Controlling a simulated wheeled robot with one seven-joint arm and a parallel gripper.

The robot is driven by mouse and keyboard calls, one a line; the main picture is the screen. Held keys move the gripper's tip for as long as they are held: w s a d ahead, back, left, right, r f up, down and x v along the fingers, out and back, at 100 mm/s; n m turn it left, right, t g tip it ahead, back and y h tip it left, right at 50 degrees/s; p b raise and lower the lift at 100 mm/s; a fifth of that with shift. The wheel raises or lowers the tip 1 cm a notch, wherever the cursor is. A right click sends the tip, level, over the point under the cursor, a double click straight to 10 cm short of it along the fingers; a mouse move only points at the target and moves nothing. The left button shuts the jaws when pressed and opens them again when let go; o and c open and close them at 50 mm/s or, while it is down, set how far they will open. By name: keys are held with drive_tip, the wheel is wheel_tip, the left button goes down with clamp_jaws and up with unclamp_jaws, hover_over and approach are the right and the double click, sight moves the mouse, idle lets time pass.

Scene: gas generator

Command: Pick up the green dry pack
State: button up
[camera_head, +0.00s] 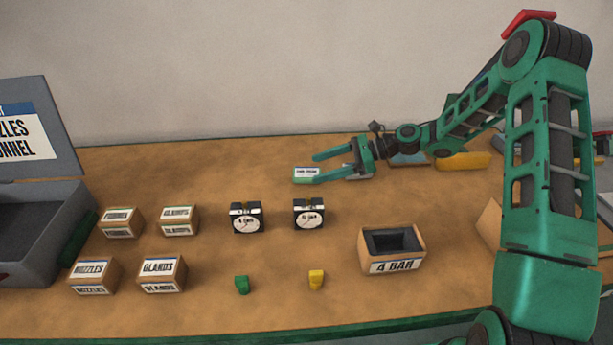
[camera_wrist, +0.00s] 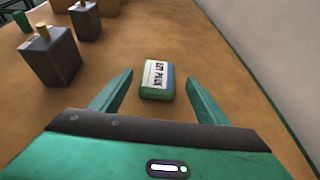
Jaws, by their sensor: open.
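The green dry pack (camera_head: 305,174) is a small block with green sides and a white label on top. It lies on the tan table toward the back, in the middle of the head view. It also shows in the wrist view (camera_wrist: 157,80), with readable label letters. My gripper (camera_head: 316,168) is open and reaches in from the right, its fingers pointing left toward the pack. In the wrist view my gripper (camera_wrist: 160,88) has one finger to each side of the pack, with gaps between the fingers and its sides. The pack is not held.
Two black gauges (camera_head: 246,217) (camera_head: 309,214) stand in front of the pack; dark blocks (camera_wrist: 50,55) show upper left in the wrist view. A "4 BAR" box (camera_head: 392,266) stands front right. A yellow item (camera_head: 462,161) lies back right. Labelled boxes (camera_head: 161,274) stand left.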

sight(306, 171)
drive_tip(key=shift+x, duration=1.7)
drive_tip(key=shift+s, duration=0.1)
drive_tip(key=c, duration=1.1)
drive_tip(key=shift+c, duration=0.2)
drive_tip(key=shift+r, duration=0.1)
